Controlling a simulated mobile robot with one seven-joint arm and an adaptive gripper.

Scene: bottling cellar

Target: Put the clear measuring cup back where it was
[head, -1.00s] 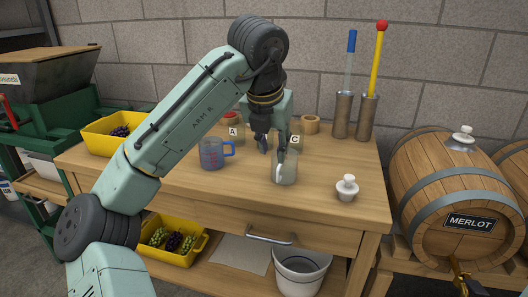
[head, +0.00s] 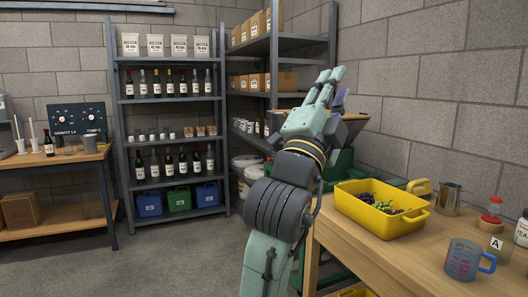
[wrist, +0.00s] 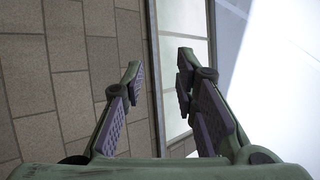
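A blue-tinted measuring cup (head: 462,261) with red markings stands upright on the wooden table (head: 385,265) at the lower right of the head view. My gripper (head: 332,78) is raised in the middle of the head view, fingers pointing up, well away from that cup. In the wrist view my gripper (wrist: 160,88) has its two fingers wide apart, with nothing between them.
A bottle shelf (head: 172,101) stands at the back. Another workbench (head: 55,158) is at the left. Floor between is clear.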

